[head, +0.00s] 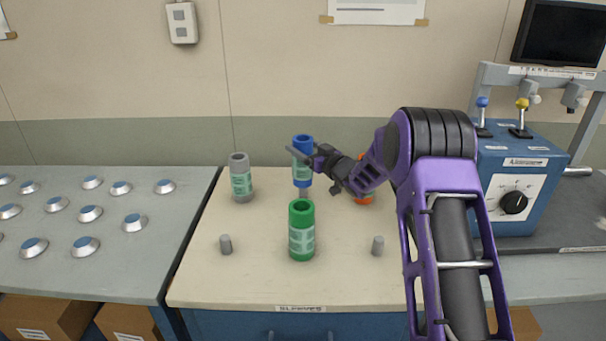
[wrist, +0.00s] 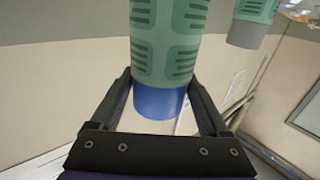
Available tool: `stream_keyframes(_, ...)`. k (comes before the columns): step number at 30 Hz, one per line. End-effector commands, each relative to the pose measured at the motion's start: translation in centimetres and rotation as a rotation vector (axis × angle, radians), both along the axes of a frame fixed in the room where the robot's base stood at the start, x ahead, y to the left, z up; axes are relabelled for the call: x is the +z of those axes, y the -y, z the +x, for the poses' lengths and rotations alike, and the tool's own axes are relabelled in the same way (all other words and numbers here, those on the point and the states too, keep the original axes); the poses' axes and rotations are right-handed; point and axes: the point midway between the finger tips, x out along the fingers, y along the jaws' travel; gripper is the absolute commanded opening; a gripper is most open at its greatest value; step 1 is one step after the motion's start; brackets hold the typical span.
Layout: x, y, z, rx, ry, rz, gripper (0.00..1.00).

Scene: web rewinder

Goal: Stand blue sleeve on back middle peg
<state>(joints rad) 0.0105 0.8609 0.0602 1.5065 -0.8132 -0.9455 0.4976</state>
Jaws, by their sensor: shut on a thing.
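The blue sleeve (head: 303,143), with a pale green label, is upright in my gripper (head: 301,156). In the wrist view the sleeve (wrist: 160,104) stands between the two fingers of my gripper (wrist: 165,88). The back middle peg (head: 306,194) shows as a short grey piece just under the sleeve's lower end. The sleeve appears to be over or at the top of this peg; I cannot tell whether it is around it. The peg's upper part is hidden.
A grey sleeve (head: 241,178) stands back left, a green sleeve (head: 301,232) front middle. An orange sleeve (head: 363,199) is mostly hidden behind my arm at back right. Bare pegs stand front left (head: 226,244) and front right (head: 377,246). The table's (head: 260,285) front is clear.

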Motion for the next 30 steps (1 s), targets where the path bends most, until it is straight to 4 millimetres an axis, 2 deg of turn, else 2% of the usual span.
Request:
stream_keyframes(1, -1.0, 0.0, 0.0, 0.0, 0.002, 0.001, 0.0)
stream_keyframes(7, -2.9, 0.0, 0.0, 0.0, 0.003, 0.001, 0.0)
stream_keyframes(12, -5.3, 0.0, 0.0, 0.0, 0.002, 0.002, 0.0)
stream_keyframes(24, -6.0, 0.0, 0.0, -0.001, 0.005, 0.001, 0.0)
stream_keyframes(25, -6.0, 0.0, 0.0, -0.001, 0.001, 0.0, 0.84)
stream_keyframes(27, -6.0, 0.0, 0.0, -0.001, 0.001, 0.0, 0.97)
stream_keyframes(28, -6.0, 0.0, 0.0, -0.001, 0.001, 0.0, 1.0)
stream_keyframes(30, -6.0, 0.0, 0.0, -0.001, 0.001, 0.0, 1.0)
